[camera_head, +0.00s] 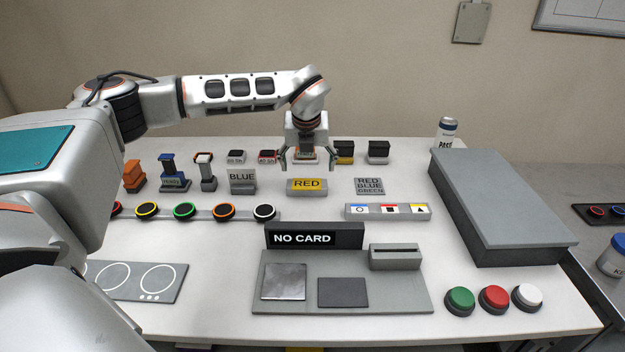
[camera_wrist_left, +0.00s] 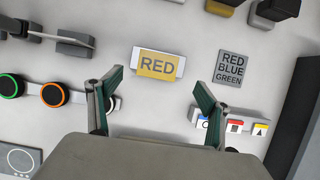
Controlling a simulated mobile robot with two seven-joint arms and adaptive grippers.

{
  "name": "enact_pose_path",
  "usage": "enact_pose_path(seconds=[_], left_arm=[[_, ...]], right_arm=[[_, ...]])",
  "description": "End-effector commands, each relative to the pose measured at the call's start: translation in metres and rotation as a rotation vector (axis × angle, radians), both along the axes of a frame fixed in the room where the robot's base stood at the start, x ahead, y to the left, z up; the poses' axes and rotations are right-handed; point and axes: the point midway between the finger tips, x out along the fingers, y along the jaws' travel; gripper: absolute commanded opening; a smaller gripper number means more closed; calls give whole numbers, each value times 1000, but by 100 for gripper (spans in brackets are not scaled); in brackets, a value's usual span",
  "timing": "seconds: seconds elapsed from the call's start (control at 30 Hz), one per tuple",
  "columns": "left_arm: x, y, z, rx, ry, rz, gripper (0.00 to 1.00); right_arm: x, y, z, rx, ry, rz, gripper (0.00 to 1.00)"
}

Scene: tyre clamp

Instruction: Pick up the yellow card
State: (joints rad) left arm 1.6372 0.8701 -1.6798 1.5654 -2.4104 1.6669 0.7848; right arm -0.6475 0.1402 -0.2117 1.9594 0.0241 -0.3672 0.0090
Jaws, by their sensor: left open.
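The yellow card (camera_head: 307,184) bears the word RED and sits on a small pale block in the middle of the white table. It also shows in the left wrist view (camera_wrist_left: 157,64), lying flat-faced toward the camera, just beyond the fingertips and roughly centred between them. My left gripper (camera_head: 308,163) is open and empty, pointing down above the table. In the head view its fingertips appear just above the card, with a gap. In the left wrist view its two green-padded fingers (camera_wrist_left: 158,82) stand wide apart. My right gripper is not in view.
A BLUE block (camera_head: 242,181) stands left of the card, and a grey RED BLUE GREEN plate (camera_head: 369,187) lies right. A NO CARD sign (camera_head: 314,236) and slotted reader (camera_head: 395,257) stand nearer. A large grey box (camera_head: 497,200) fills the right side.

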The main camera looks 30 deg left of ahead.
Motion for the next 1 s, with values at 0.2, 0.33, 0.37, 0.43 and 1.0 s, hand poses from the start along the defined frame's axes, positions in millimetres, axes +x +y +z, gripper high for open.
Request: enact_pose_path(seconds=[0.2, 0.33, 0.37, 0.43, 1.0], left_arm=[[6, 5, -21, 0, 4, 1, 78], [10, 10, -38, 0, 4, 0, 78], [11, 11, -43, -1, 4, 1, 78], [14, 12, -52, 0, 4, 1, 78], [19, 15, -64, 0, 1, -1, 43]], right_arm=[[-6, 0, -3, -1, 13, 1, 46], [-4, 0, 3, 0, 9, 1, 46], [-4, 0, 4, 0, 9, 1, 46], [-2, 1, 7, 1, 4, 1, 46], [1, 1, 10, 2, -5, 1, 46]])
